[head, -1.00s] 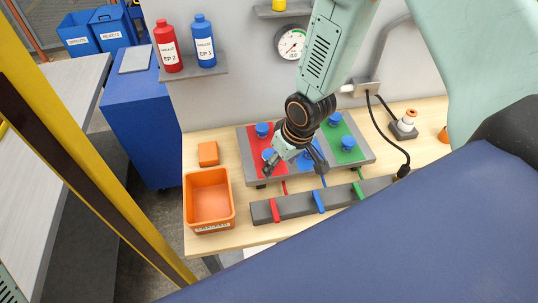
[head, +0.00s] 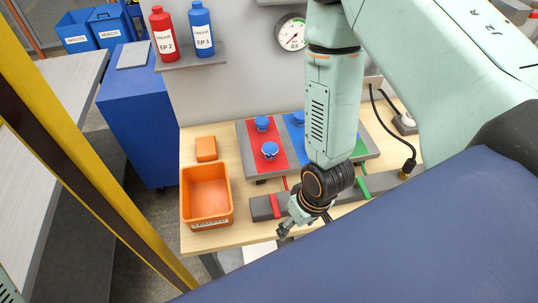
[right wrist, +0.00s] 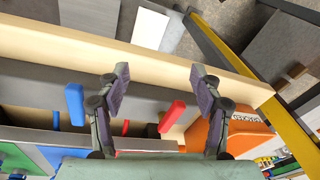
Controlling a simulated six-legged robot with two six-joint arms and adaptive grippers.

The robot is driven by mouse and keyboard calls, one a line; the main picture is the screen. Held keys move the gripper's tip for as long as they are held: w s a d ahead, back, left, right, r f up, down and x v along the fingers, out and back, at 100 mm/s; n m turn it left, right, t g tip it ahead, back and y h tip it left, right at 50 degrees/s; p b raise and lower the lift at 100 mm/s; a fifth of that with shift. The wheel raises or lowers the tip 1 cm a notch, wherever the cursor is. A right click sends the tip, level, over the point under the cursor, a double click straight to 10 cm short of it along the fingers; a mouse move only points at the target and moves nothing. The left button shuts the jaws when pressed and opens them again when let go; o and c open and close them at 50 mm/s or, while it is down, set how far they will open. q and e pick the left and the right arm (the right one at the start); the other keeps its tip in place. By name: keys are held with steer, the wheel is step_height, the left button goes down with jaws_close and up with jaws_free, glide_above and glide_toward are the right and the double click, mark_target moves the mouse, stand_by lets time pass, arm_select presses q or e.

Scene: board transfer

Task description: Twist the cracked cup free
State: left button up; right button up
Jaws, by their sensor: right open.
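Blue cups stand on the coloured panels of a grey board: one at the back (head: 262,123) and one at the front (head: 270,150) of the red panel (head: 282,138), and one (head: 298,118) on the blue panel. I cannot tell which cup is cracked. My arm hides much of the blue and green panels (head: 358,146). My right gripper (head: 287,229) is open and empty, in front of the board and near the grey bar at the table's front. In the right wrist view its two fingers (right wrist: 160,88) are spread apart with nothing between them. My left gripper is not in view.
The grey bar (head: 261,208) carries a red lever (head: 274,206); the right wrist view shows red (right wrist: 172,115) and blue (right wrist: 75,104) levers. An orange bin (head: 187,212) and orange block (head: 206,149) are at left. A black cable (head: 397,140) hangs at right.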

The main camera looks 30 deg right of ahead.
steer(key=s+f+b, duration=0.4)
steer(key=f+b, duration=0.3)
steer(key=f, duration=0.2)
steer(key=shift+s+f+m+b, duration=0.3)
steer(key=shift+s+f+b, duration=0.05)
